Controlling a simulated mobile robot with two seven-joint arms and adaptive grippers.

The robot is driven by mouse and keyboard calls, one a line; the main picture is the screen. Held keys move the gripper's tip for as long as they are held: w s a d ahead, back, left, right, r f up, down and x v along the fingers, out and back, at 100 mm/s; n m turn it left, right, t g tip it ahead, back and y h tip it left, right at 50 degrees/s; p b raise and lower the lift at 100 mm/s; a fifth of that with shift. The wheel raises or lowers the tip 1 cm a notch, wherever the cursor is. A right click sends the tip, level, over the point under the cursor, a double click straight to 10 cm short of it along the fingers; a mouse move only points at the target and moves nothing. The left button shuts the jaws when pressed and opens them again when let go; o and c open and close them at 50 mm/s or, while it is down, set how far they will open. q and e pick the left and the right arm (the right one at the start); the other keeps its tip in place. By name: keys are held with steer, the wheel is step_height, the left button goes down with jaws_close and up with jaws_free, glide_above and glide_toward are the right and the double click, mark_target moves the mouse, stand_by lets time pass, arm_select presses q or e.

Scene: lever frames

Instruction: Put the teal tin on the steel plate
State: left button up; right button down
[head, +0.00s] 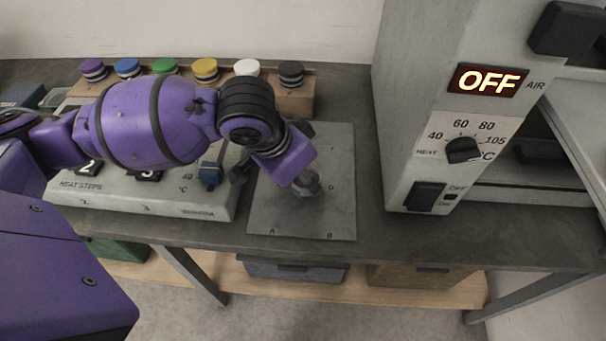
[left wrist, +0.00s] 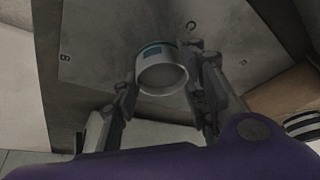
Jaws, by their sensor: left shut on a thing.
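My left gripper (head: 303,183) is over the steel plate (head: 335,150), which lies flat on the bench with letters near its corners. In the left wrist view, its two fingers (left wrist: 162,82) are closed on the sides of a pale round tin with a teal band (left wrist: 160,72). The tin's open-looking round end faces the camera, and the steel plate (left wrist: 100,45) is behind it. I cannot tell whether the tin touches the plate. In the head view the tin is mostly hidden by the gripper. My right gripper is not in view.
A wooden rack (head: 300,98) with several coloured-lid tins stands behind the plate. A control box (head: 200,205) with a blue lever (head: 211,173) is left of it. A grey oven-like unit (head: 415,130) showing OFF stands on the right. Bins sit on the shelf below.

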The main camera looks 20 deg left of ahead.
arm_select(q)
steer(key=shift+f, duration=0.15)
steer(key=o, duration=1.4)
steer(key=shift+c, duration=0.2)
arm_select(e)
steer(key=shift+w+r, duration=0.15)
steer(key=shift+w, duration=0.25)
arm_select(q)
steer(key=shift+r, duration=0.4)
steer(key=p+v, duration=0.2)
steer(key=v, duration=0.9)
steer(key=shift+s+r+p, duration=0.2)
steer(key=shift+r+p, duration=0.05)
steer(key=shift+p, duration=0.05)
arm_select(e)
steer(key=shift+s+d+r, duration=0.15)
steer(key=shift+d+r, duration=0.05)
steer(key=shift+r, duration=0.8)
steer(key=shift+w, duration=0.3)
